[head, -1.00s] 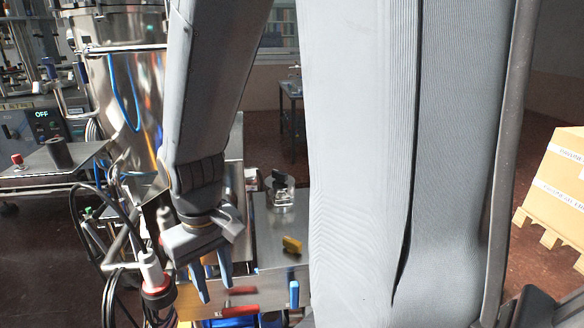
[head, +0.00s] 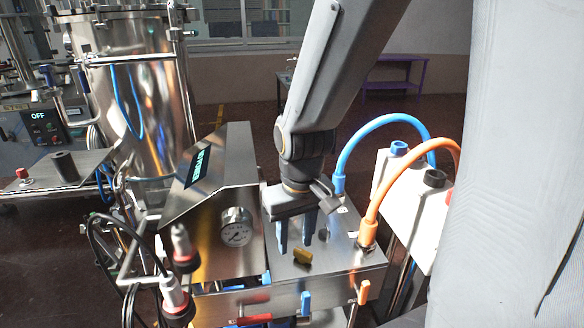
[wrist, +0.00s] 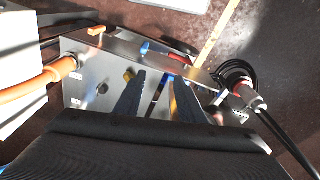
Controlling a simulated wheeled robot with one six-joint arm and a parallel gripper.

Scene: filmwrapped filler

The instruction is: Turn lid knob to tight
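In the wrist view the gripper (wrist: 160,82) is also spread. I cannot tell how high the fingertips are above the surface. No label naming a lid knob or a tight mark is readable.
A steel housing with a pressure gauge (head: 236,227) stands left of my gripper. A blue hose (head: 385,120) and an orange hose (head: 402,166) arch on the right. Blue (head: 305,302) and orange (head: 363,292) handles stick out in front. Cables with plugs (head: 174,292) hang at the left.

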